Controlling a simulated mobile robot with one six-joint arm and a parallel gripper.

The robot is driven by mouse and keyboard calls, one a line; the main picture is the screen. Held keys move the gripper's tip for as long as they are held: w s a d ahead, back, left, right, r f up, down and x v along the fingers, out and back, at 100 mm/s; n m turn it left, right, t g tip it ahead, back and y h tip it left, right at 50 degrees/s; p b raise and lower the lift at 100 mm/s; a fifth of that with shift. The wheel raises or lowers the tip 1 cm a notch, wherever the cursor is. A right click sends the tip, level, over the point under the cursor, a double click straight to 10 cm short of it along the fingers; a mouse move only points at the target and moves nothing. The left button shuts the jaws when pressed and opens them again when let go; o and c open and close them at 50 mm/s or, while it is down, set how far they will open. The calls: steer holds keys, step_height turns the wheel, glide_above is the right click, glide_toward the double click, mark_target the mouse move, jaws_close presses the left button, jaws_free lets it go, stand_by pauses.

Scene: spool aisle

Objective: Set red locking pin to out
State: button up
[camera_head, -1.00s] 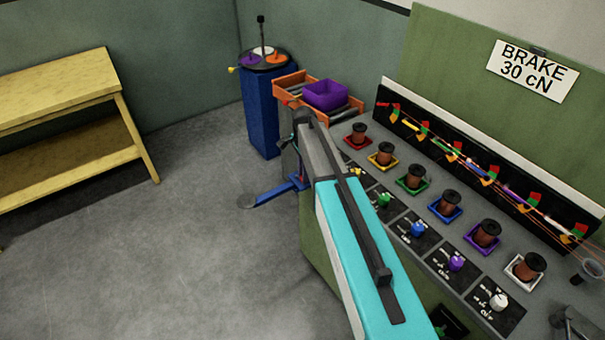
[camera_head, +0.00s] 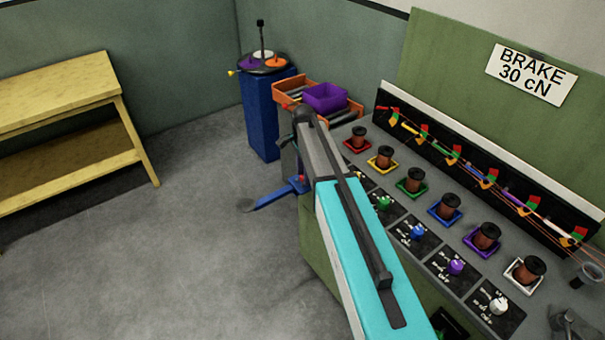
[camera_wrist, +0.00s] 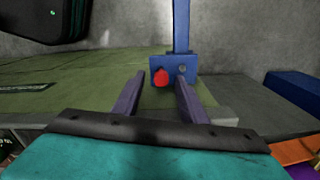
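The red locking pin (camera_wrist: 160,78) shows as a round red knob on the front of a blue block (camera_wrist: 186,67) in the wrist view. A blue post rises from this block. My gripper (camera_wrist: 159,82) is open, with its two purple-grey fingers pointing at the block. In this view the red knob appears between the fingertips, and neither finger visibly grips it. I cannot tell the remaining distance. In the head view my arm hides the gripper, and a blue bar (camera_head: 277,194) sticks out low beside the bench end.
A purple bin (camera_head: 325,97) and orange tray stand at the bench's far end. A blue pedestal (camera_head: 262,115) stands behind. Several spools and coloured knobs line the bench on the right. A yellow shelf (camera_head: 60,85) is at left, with open floor between.

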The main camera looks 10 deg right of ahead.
steer(key=shift+r, duration=0.1)
step_height(320, 180, up, 14)
steer(key=b, duration=0.3)
steer(key=shift+f, duration=0.2)
stand_by(0.5)
stand_by(0.4)
steer(key=s+f+n, duration=0.4)
steer(key=s+f, duration=0.1)
steer(key=f, duration=0.3)
steer(key=s+f+n, duration=0.4)
steer(key=s+f, duration=0.2)
steer(key=f, duration=0.2)
steer(key=s+f+n+g, duration=0.3)
steer(key=s+f, duration=1.1)
steer(key=s, duration=0.5)
steer(key=s+a+f+n+g, duration=0.1)
steer(key=s+f+n, duration=0.4)
steer(key=s+f, duration=1)
steer(key=s+g, duration=0.1)
steer(key=s, duration=0.3)
steer(key=shift+a+f+g, duration=0.3)
steer(key=shift+g, duration=0.1)
